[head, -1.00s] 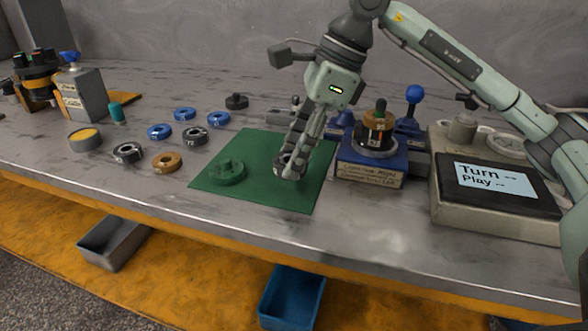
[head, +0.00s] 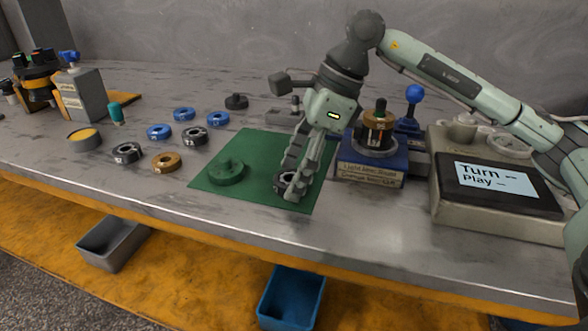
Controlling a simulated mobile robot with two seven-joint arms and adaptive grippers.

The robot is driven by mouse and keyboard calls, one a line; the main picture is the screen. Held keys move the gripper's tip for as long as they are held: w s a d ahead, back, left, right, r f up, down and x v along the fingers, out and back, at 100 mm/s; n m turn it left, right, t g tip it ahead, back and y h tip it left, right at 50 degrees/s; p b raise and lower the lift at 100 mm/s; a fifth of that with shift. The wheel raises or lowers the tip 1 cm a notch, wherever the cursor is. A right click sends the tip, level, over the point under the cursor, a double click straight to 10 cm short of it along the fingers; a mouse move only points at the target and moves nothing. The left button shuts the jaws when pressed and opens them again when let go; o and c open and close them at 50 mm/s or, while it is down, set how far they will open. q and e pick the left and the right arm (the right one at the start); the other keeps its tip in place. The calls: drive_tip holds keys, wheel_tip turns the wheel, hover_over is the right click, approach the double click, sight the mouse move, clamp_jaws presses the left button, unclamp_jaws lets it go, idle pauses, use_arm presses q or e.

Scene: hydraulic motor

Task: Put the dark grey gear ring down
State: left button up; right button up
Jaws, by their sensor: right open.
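The dark grey gear ring (head: 280,182) is at the right part of the green mat (head: 262,145), low at my right gripper's fingertips and partly hidden by them. It appears to rest flat on the mat. My right gripper (head: 289,187) points down and is open, with its fingers spread around or just over the ring. I cannot tell whether a finger still touches it. My left gripper is not in view.
A green stepped disc (head: 226,172) sits on the mat's left. Several blue, black and orange rings, including an orange one (head: 166,162), lie further left. A blue-based fixture (head: 372,172) and a screen box (head: 495,185) stand right.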

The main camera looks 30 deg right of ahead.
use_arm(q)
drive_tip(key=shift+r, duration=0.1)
use_arm(e)
drive_tip(key=shift+r, duration=0.15)
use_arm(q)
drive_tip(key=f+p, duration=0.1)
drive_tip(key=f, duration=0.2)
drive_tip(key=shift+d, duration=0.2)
use_arm(e)
drive_tip(key=v, duration=1.2)
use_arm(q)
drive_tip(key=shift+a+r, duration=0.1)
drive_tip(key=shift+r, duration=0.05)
use_arm(e)
drive_tip(key=shift+a, duration=0.1)
